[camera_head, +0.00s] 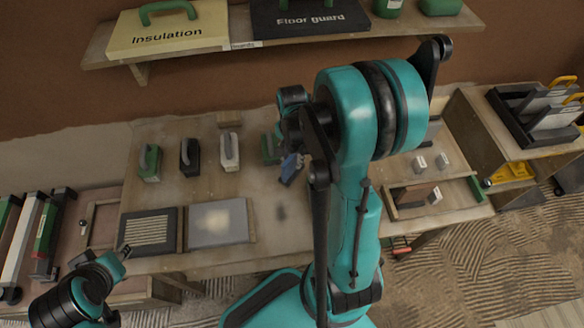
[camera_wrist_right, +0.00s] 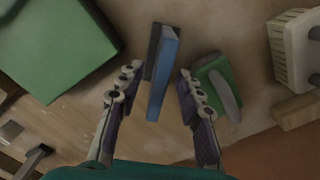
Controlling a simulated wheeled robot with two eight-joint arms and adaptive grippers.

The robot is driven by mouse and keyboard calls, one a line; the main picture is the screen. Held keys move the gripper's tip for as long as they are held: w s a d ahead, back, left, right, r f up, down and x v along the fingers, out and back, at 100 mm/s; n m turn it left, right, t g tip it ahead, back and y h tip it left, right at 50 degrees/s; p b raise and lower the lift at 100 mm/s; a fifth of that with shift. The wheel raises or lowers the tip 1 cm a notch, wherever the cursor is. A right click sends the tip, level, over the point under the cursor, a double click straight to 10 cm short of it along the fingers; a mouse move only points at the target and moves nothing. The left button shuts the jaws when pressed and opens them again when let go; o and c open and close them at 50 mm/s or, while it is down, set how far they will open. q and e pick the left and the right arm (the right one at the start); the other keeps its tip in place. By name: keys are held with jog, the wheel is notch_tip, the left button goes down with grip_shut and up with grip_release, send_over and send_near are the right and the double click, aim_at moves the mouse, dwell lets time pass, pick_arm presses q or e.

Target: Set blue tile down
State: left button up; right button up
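The blue tile (camera_head: 291,168) is on or just above the wooden worktop, partly behind my right arm in the head view. In the right wrist view the blue tile (camera_wrist_right: 164,75) stands on edge, a dark face along its left side. My right gripper (camera_wrist_right: 160,72) has its two fingers apart around the tile, with a gap on both sides. In the head view the right gripper (camera_head: 287,150) is mostly hidden by my arm. My left gripper (camera_head: 122,254) is at the lower left, away from the tile; its fingers are too small to read.
A large green block (camera_wrist_right: 60,45) is at upper left in the wrist view. Several hand floats, including a white one (camera_head: 229,150), stand along the worktop's back. A grey board (camera_head: 218,222) lies in front.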

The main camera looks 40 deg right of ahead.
grip_shut()
